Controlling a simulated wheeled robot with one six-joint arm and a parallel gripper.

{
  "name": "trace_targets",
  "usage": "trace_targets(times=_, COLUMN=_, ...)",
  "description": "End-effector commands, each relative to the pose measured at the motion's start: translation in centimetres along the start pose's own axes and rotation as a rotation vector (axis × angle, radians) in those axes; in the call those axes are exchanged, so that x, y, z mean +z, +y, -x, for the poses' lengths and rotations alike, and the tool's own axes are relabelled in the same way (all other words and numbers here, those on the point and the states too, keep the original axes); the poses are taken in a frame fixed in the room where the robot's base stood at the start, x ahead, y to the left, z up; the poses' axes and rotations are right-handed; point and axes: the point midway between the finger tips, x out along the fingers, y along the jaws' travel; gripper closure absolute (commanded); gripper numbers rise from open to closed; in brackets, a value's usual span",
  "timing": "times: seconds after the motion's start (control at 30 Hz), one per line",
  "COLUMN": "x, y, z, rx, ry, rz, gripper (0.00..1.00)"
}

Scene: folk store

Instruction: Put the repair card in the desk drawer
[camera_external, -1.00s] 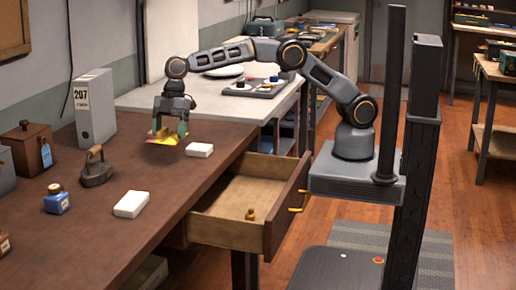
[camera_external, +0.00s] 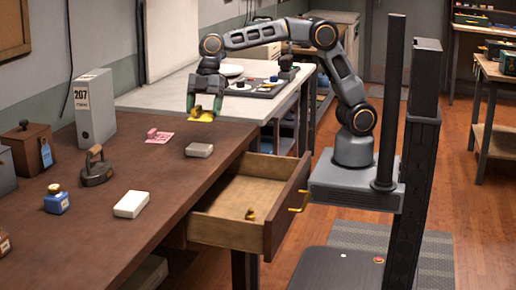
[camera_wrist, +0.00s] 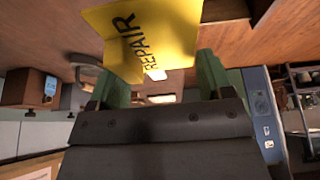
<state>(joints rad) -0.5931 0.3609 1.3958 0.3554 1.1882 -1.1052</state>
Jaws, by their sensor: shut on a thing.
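The yellow repair card (camera_external: 202,117) is held in my gripper (camera_external: 204,106), above the back right part of the brown desk. In the wrist view the card (camera_wrist: 168,38) shows the word REPAIR and sticks out between the green fingers of my gripper (camera_wrist: 160,82). The gripper is shut on the card. The desk drawer (camera_external: 215,232) is pulled open at the desk's right side, nearer the external camera than the gripper. A small brass object (camera_external: 250,214) is inside it, and the rest of its visible floor is bare.
A pink card with a small object on it (camera_external: 159,136) lies on the desk (camera_external: 100,250). A small block (camera_external: 199,150) and a white block (camera_external: 131,204) are nearby. An iron (camera_external: 97,168), blue bottle (camera_external: 56,200) and grey binder (camera_external: 95,110) stand to the left.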

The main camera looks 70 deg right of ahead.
Motion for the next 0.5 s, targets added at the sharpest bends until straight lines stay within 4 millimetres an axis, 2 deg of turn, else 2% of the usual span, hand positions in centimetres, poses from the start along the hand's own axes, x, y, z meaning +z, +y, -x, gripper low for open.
trace_targets(times=0.1, x=0.4, y=-0.2, z=-0.8, rx=-0.001, ry=0.0, rz=0.002, gripper=0.49)
trace_targets(times=0.27, x=0.6, y=-0.9, z=-0.9, rx=0.001, ry=0.002, rz=0.008, gripper=0.49)
trace_targets(times=0.5, x=2.1, y=-4.0, z=-0.8, rx=-0.005, ry=0.002, rz=0.019, gripper=0.49)
